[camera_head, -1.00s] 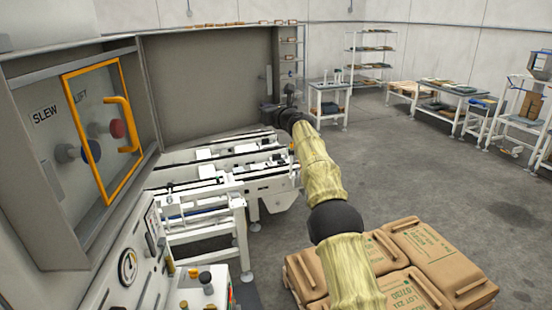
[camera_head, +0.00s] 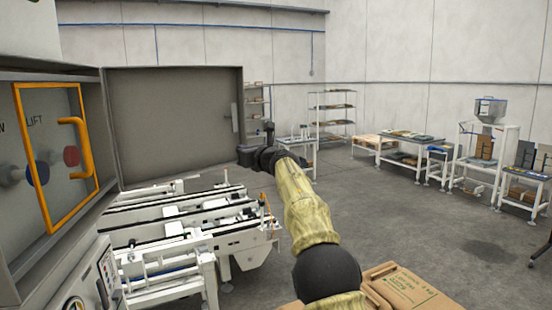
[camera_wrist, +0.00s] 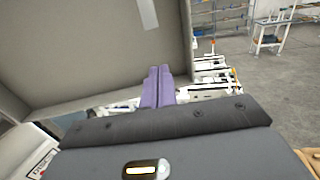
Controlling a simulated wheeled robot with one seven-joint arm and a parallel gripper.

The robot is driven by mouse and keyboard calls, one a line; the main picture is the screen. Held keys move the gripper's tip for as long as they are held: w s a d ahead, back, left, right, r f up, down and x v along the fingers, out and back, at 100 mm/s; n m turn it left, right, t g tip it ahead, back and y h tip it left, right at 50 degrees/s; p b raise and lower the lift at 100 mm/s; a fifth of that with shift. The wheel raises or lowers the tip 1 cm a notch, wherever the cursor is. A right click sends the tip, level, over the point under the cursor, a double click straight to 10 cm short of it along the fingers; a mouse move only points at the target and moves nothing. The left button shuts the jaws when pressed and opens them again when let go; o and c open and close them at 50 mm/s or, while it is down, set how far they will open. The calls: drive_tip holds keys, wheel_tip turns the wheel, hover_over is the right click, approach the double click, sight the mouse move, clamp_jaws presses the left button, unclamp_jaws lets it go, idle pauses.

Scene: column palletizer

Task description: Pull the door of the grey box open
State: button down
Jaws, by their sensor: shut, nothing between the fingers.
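The grey box (camera_head: 92,245) is at the left in the head view. Its door (camera_head: 165,120) stands wide open, swung out to the right, with its flat inner face showing. A pale handle piece (camera_head: 235,117) is near the door's free edge. In the wrist view the door (camera_wrist: 95,50) fills the upper left, with a light strip (camera_wrist: 148,14) on it. My gripper (camera_head: 242,155) is by the lower free corner of the door in the head view. In the wrist view its purple fingers (camera_wrist: 158,85) are together and empty, in front of the door's lower part; contact cannot be told.
Inside the box are a yellow frame with a handle (camera_head: 84,150), a blue knob (camera_head: 38,172) and a red knob (camera_head: 72,156). A white conveyor (camera_head: 200,230) stands below the door.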

drive_tip(key=b+v, duration=0.4)
drive_tip(key=v, duration=0.2)
drive_tip(key=s+d+f+m+g+h, duration=0.2)
drive_tip(key=s+d+f+m+h, duration=0.35)
drive_tip(key=d+f+m, duration=0.75)
drive_tip(key=s+d+f+m+g+h, duration=0.1)
drive_tip(key=s+d+f+m+h, duration=0.5)
drive_tip(key=f+m, duration=0.8)
drive_tip(key=s+a+f+m+g, duration=0.1)
drive_tip(key=s+f+m+g, duration=0.2)
drive_tip(key=s, duration=0.6)
drive_tip(key=s+f+m+g+y, duration=0.1)
drive_tip(key=s+f+m+g, duration=0.2)
drive_tip(key=s+f+m, duration=0.3)
drive_tip(key=s+a+f+m+g+p, duration=0.1)
drive_tip(key=s+f+m+g, duration=0.2)
drive_tip(key=s, duration=1.1)
wheel_tip(320, 180, down, 4)
drive_tip(key=m, duration=0.2)
drive_tip(key=shift+a+r+m, duration=0.25)
drive_tip(key=shift+a+m, duration=0.05)
drive_tip(key=shift+a, duration=0.05)
